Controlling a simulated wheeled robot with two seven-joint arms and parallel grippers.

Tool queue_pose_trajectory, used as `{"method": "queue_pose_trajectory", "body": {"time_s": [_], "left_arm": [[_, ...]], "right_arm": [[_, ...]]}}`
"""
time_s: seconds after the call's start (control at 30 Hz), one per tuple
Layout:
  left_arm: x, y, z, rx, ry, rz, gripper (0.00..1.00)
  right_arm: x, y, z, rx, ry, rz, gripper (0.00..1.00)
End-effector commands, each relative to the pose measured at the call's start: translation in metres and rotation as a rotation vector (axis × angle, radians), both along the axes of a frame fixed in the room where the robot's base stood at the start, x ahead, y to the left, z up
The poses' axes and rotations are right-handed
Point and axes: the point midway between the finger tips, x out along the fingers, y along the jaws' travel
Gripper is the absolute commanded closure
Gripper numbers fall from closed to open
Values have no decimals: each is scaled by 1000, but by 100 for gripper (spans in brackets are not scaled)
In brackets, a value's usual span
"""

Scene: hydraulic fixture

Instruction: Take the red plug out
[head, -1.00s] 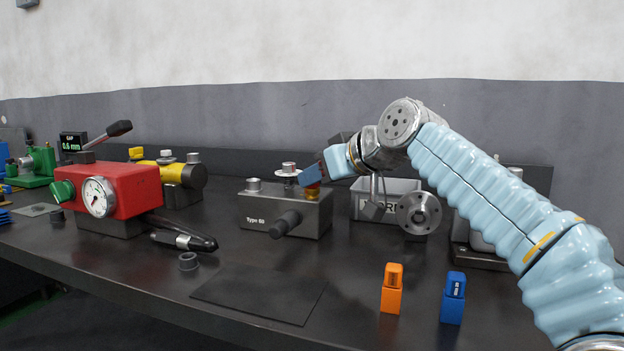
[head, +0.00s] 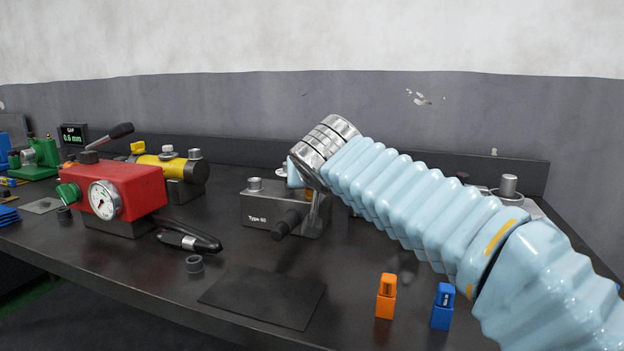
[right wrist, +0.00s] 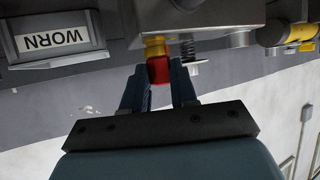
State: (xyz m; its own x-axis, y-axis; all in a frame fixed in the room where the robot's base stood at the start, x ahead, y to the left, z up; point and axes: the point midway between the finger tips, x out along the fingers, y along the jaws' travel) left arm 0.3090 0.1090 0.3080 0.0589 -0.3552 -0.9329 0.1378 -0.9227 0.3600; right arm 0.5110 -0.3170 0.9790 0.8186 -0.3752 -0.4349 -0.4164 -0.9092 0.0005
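The red plug (right wrist: 159,71) sits at the end of a brass fitting (right wrist: 156,47) on the grey block in the right wrist view, which shows the scene upside down. My right gripper (right wrist: 160,80) has one finger on each side of the plug, with no clear gap on either side. In the head view my right arm hides the plug and most of the gripper. The grey "Type 60" block (head: 268,211) stands on the bench behind my wrist. My left gripper is not in view.
A grey bin marked "WORN" (right wrist: 30,57) is beside the block. A red gauge unit (head: 137,185) and a yellow cylinder (head: 165,170) stand to the left. Orange (head: 386,297) and blue (head: 442,308) pieces stand in front, right of a dark mat (head: 262,296).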

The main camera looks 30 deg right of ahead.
Motion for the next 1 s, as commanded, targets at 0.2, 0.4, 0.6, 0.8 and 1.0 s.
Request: {"method": "queue_pose_trajectory", "body": {"time_s": [0.2, 0.4, 0.6, 0.8, 1.0], "left_arm": [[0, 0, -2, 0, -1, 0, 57], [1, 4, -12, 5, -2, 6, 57], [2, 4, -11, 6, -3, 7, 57], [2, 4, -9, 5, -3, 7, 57], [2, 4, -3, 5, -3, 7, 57]], "right_arm": [[0, 0, 0, 1, -2, 13, 100], [-1, -2, -1, 6, -5, 212, 100], [-2, -5, 1, 2, 0, 262, 100], [-2, -5, 3, 2, -1, 261, 100], [-2, -5, 10, 2, -1, 261, 100]]}}
